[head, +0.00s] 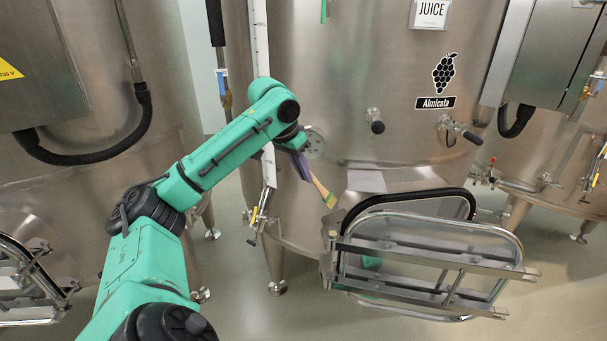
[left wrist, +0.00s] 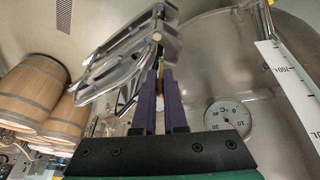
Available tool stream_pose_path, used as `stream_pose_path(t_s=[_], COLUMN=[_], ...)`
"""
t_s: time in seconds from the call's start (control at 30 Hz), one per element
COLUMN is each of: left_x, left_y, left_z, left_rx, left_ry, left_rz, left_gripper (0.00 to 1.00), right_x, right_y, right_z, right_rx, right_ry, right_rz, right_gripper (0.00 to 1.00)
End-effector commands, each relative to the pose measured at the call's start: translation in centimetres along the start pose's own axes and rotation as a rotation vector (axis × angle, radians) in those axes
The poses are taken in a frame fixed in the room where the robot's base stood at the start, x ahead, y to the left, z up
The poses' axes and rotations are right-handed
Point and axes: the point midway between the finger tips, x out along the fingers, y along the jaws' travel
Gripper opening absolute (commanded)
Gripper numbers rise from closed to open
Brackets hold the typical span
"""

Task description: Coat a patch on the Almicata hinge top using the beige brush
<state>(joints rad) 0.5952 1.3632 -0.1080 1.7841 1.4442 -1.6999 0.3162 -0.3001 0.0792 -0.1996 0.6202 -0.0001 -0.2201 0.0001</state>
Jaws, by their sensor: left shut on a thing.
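The Almicata vat (head: 345,70) is the large steel tank in the middle of the head view, with a grape logo and name label. Its open hatch door (head: 430,255) hangs out low at the front. The hinge (head: 329,238) is at the door's left edge. My left gripper (head: 303,165), with purple fingers, is shut on the beige brush (head: 322,191). The brush slants down to the right, with its tip above the hinge and seemingly apart from it. In the left wrist view my gripper (left wrist: 158,85) points toward the hatch door (left wrist: 120,65); the brush is mostly hidden there. My right gripper is out of view.
A round thermometer dial (head: 314,142) and a white level scale (head: 262,50) are on the vat close to my left wrist. A valve handle (head: 460,129) juts out at the right. Wooden barrels (left wrist: 45,92) show in the left wrist view.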

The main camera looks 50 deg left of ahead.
Motion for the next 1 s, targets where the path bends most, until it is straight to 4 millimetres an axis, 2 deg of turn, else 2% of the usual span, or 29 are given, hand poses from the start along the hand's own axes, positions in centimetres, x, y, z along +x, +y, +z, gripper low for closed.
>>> stream_pose_path(t_s=[0.5, 0.8, 1.0], left_x=[0.0, 2.1, 2.1], left_y=[0.0, 0.0, -0.1], left_z=[0.0, -0.1, -0.1], left_rx=[0.000, 0.000, 0.000], left_ry=[0.001, 0.004, 0.005], left_rz=[0.000, 0.004, 0.004], left_gripper=[0.00, 0.00, 0.00], right_x=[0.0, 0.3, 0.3], right_y=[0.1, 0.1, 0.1], right_z=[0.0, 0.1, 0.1], right_rx=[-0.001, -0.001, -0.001], right_ry=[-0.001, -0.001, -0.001], right_rz=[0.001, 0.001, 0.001], right_gripper=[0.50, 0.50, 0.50])
